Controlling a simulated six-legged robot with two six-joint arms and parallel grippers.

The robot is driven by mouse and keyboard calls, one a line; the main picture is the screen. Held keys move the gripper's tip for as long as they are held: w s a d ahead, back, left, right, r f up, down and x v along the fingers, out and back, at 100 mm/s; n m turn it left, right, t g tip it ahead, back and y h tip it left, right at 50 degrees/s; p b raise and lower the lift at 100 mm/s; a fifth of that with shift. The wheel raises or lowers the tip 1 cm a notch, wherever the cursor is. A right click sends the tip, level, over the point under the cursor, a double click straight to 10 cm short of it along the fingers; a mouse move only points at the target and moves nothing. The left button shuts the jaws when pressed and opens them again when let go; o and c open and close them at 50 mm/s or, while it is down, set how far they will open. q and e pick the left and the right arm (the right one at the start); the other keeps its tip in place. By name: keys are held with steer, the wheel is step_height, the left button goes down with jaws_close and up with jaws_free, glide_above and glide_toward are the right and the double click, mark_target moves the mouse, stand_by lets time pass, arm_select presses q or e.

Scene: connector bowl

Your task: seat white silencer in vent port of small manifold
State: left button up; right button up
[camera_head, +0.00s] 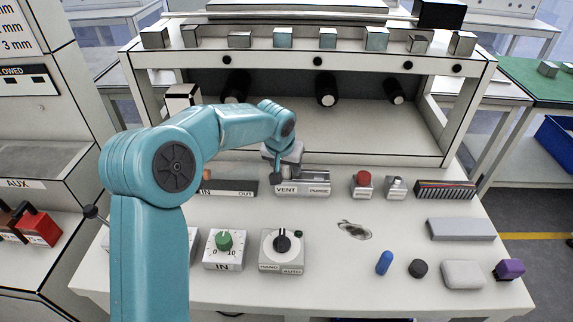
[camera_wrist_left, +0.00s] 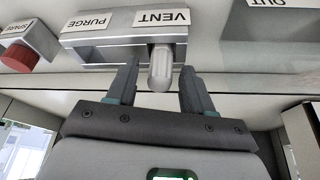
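The small manifold (camera_head: 318,178), labelled VENT and PURGE, stands on the bench at the middle. In the left wrist view the manifold (camera_wrist_left: 110,47) appears upside down. The white silencer (camera_wrist_left: 160,70) sticks out from its VENT end, in line with it; its inner end meets the block, and how deep it sits cannot be told. My left gripper (camera_wrist_left: 160,90) is open around the silencer, with a visible gap on each side. In the head view my left gripper (camera_head: 286,170) is over the VENT end and hides the silencer. My right gripper is not in view.
An IN/OUT block (camera_head: 232,187) stands just left of the manifold. A red-button block (camera_head: 362,184) is to its right. A HAND/AUTO switch (camera_head: 282,250) and a green-knob box (camera_head: 224,248) are in front. Small loose parts lie at the front right. A shelf frame (camera_head: 300,58) rises behind.

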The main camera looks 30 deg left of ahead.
arm_select(q)
steer(key=shift+r+p, duration=0.25)
steer(key=shift+p, duration=0.05)
steer(key=v, duration=1.1)
steer(key=shift+r, duration=0.4)
steer(key=shift+s+d, duration=0.15)
steer(key=shift+s, duration=0.05)
